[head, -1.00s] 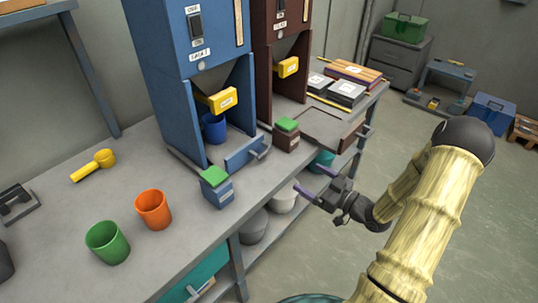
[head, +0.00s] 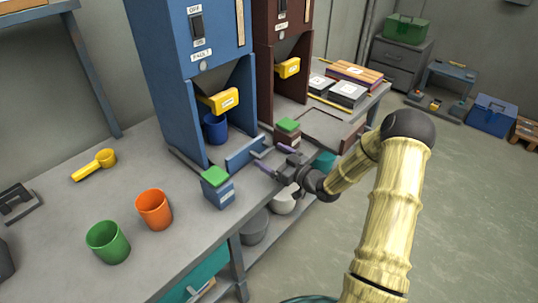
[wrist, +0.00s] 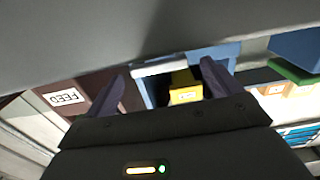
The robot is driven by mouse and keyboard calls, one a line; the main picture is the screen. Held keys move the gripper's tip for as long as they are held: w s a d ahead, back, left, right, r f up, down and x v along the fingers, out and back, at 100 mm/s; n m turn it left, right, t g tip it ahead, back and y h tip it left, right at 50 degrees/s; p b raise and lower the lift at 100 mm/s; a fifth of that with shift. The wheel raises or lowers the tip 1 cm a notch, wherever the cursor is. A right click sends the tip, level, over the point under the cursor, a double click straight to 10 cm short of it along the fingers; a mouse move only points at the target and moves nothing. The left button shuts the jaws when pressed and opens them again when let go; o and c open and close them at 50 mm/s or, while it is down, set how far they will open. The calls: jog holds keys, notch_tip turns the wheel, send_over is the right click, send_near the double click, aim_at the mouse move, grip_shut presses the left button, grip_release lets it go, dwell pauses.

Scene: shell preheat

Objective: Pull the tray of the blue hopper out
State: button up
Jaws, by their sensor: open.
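The blue hopper (head: 178,95) stands on the bench. Its tray (head: 246,152) shows as a low blue front panel at the hopper's base, with a grey handle (head: 261,150) on its outer face. A dark blue cup (head: 215,129) stands inside the hopper bay, under the yellow chute (head: 224,102). My gripper (head: 275,159) is open, its purple fingertips close to the handle, one to each side. The wrist view shows a pale bar between the fingers (wrist: 160,85), with the yellow chute (wrist: 185,95) beyond. I cannot tell whether the fingers touch the handle.
Orange (head: 153,209) and green (head: 108,243) cups stand at left.

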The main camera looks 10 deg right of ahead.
jog(key=shift+x, duration=0.95)
